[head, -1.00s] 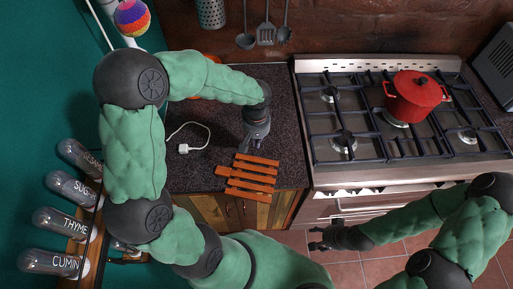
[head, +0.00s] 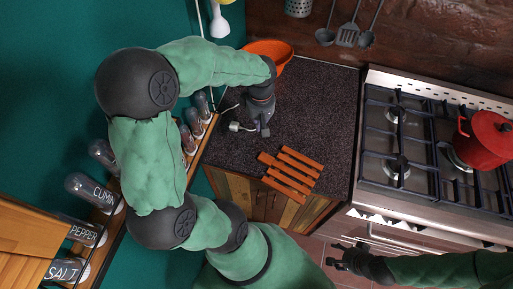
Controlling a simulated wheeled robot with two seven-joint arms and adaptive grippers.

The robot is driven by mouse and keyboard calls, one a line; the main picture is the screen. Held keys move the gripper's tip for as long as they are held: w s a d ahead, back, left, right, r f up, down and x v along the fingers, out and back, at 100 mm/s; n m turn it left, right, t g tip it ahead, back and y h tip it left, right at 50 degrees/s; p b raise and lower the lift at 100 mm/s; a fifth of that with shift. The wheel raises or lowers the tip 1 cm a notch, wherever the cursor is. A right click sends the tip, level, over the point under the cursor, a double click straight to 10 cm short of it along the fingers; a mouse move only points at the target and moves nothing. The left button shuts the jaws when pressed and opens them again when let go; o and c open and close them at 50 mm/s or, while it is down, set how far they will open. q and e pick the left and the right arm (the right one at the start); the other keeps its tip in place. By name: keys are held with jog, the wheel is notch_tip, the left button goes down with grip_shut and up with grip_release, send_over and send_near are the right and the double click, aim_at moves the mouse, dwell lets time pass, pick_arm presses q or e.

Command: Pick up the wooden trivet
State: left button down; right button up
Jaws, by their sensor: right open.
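The wooden trivet (head: 291,175), an orange-brown piece with several parallel slats, lies flat near the front edge of the dark speckled counter (head: 315,115). My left gripper (head: 262,130) points down over the counter, above and left of the trivet in the head view and apart from it. Its fingers are dark and small, so I cannot tell whether they are open or shut. My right gripper (head: 338,258) is open and empty, low over the floor in front of the stove, away from the trivet.
A white plug (head: 237,127) with a cable lies right beside my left gripper. An orange bowl (head: 270,48) stands at the back of the counter, partly behind my arm. The stove (head: 425,160) with a red pot (head: 485,140) is right. Spice jars (head: 95,195) line the left wall.

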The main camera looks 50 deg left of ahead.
aim_at(256, 152)
pick_arm(q)
jog(key=s+a+f+n+b, duration=0.1)
jog(key=f, duration=0.2)
jog(key=s+a+f+n+b, duration=0.1)
jog(key=f, duration=0.3)
jog(key=s+a+f+n, duration=0.1)
jog(key=f, duration=0.2)
jog(key=shift+s+f+b, duration=0.35)
jog(key=shift+f+b, duration=0.05)
jog(key=shift+w+d+r, duration=0.1)
jog(key=shift+w+d, duration=0.1)
jog(key=shift+d, duration=0.8)
jog(key=shift+w+d+r, duration=0.1)
jog(key=shift+w+d, duration=0.05)
jog(key=shift+d, duration=0.85)
